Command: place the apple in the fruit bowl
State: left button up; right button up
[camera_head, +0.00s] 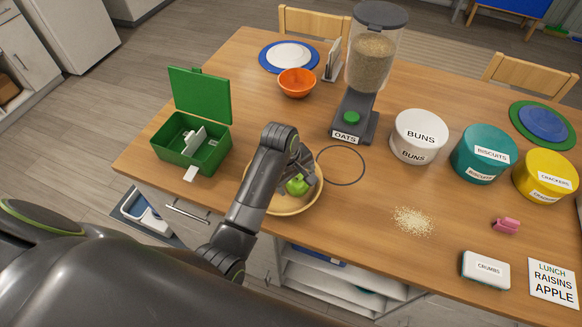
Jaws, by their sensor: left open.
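A green apple (297,186) shows within the outline of a pale wooden fruit bowl (286,211) near the table's front edge. My left gripper (301,176) is open right above and beside the apple, pointing down over the bowl. The gripper and my left arm hide part of the apple and the left part of the bowl. Whether a finger still touches the apple is too small to tell. My right gripper is not in view.
An open green lunch box (215,157) stands left of the bowl. The oats dispenser (372,70) stands behind it, with an empty dark ring mark (341,182) in front. Buns (419,135), biscuits (484,153) and crackers (546,175) tubs stand right. Crumbs (413,221) lie in front.

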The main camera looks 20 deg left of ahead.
aim_at(290, 190)
pick_arm(q)
jog(key=b+v, duration=0.1)
jog(key=v, duration=0.6)
jog(key=shift+r, duration=0.3)
